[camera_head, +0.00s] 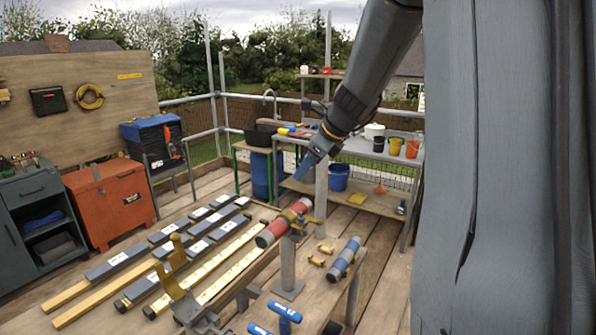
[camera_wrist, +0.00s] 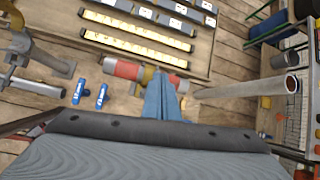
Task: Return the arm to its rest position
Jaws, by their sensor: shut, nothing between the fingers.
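My gripper (camera_head: 303,168) is shut and empty, with its blue fingers pointing down and to the left in the head view. It hangs in the air above the deck, between the low worktable and the shelf bench. In the wrist view the blue fingers (camera_wrist: 162,98) are together and overlap a red cylinder with a yellow clamp behind them. I cannot tell their exact distance from it. My arm comes down from the top right of the head view.
A red cylinder (camera_head: 284,224) sits in a clamp stand, with a blue cylinder (camera_head: 343,258) to its right. Grey-and-yellow strips (camera_head: 140,285) lie at left. A cluttered shelf bench (camera_head: 350,147) stands behind. A grey post (camera_wrist: 245,88) is at right in the wrist view.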

